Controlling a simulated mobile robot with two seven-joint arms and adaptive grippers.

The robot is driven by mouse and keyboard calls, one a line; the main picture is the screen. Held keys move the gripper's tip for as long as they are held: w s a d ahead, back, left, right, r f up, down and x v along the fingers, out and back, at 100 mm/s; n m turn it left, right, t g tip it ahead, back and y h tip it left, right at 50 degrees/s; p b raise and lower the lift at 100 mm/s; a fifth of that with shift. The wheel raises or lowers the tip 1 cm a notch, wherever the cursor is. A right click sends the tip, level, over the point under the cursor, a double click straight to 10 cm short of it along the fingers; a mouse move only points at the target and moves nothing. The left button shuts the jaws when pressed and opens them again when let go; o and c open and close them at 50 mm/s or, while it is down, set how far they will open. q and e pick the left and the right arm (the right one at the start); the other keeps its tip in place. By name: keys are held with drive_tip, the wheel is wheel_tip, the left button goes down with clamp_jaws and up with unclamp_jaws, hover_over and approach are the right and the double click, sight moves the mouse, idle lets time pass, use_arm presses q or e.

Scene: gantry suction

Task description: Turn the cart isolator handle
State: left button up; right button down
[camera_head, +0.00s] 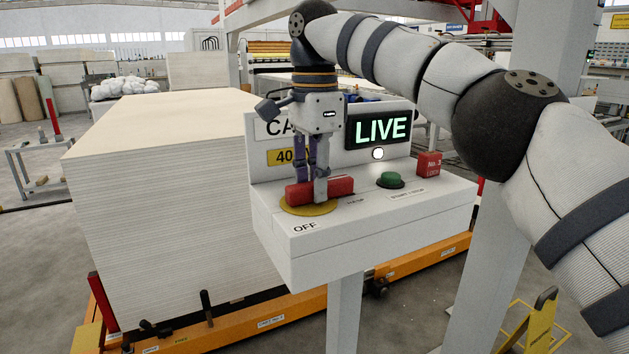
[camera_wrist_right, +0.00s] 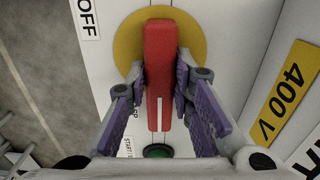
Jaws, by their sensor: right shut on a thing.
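The red isolator handle (camera_head: 335,188) lies on a round yellow plate (camera_head: 308,208) on top of the white control box (camera_head: 400,215). The handle points right, away from the OFF label (camera_head: 305,227). A lit sign (camera_head: 381,129) on the box reads LIVE. My right gripper (camera_head: 314,190) points down, shut on the handle. In the right wrist view the red handle (camera_wrist_right: 159,70) runs between the purple finger pads of my right gripper (camera_wrist_right: 160,95), with a white line near its lower end. My left gripper is out of view.
A green button (camera_head: 390,180) and a red tag block (camera_head: 428,164) sit on the box, right of the handle. A tall stack of pale boards (camera_head: 170,200) stands left behind it on an orange cart (camera_head: 240,328). A yellow floor stand (camera_head: 540,325) is lower right.

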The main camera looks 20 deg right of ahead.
idle(0.3)
drive_tip(key=c, duration=1.4)
unclamp_jaws()
